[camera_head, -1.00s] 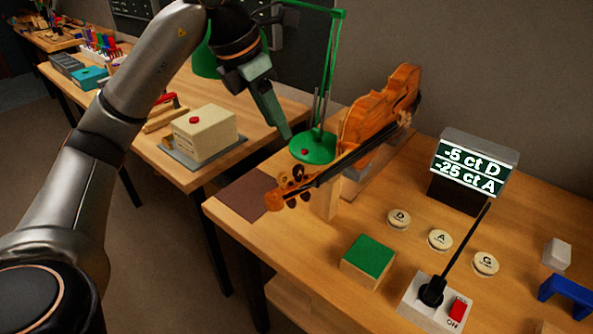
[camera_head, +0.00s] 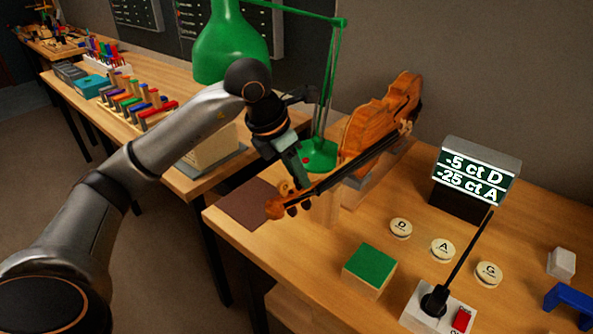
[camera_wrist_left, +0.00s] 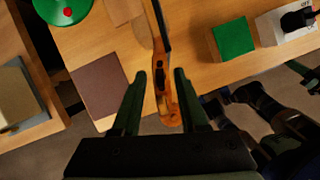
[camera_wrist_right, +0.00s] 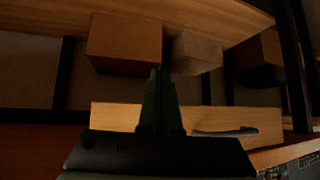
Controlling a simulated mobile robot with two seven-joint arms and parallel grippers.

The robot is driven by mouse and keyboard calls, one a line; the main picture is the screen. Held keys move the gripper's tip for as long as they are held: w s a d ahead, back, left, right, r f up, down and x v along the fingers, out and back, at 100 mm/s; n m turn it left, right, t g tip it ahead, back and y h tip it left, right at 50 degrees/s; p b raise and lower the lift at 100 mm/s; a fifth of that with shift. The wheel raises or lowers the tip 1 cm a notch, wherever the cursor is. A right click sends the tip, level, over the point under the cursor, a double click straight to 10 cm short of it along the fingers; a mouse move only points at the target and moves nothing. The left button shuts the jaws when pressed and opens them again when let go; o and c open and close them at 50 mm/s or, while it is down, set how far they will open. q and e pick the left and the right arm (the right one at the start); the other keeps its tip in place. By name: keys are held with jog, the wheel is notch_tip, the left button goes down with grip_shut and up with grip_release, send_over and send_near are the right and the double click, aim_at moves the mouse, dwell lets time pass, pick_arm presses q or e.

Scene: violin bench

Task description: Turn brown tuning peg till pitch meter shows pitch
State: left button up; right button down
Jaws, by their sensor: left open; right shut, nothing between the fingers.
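The violin (camera_head: 370,137) lies raised and tilted on a support, its scroll (camera_head: 275,210) pointing to the front left. Tuning pegs (camera_head: 291,209) show small and dark at its head; I cannot tell which is the brown one. The pitch meter (camera_head: 474,172) reads "-5 ct D" and "-25 ct A". My left gripper (camera_head: 302,184) is open just above the pegbox. In the left wrist view the scroll (camera_wrist_left: 169,113) shows between its fingers (camera_wrist_left: 159,80), apart from both. My right gripper (camera_wrist_right: 158,98) is shut and empty, low near wooden boxes, outside the head view.
Round D (camera_head: 401,228), A (camera_head: 442,250) and G (camera_head: 488,273) buttons lie on the bench. A green-topped block (camera_head: 370,262) and a switch box with a lever (camera_head: 434,300) stand at the front. A green lamp (camera_head: 232,45) rises behind my left wrist.

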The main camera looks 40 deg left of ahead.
pick_arm(q)
grip_shut()
dwell(0.4)
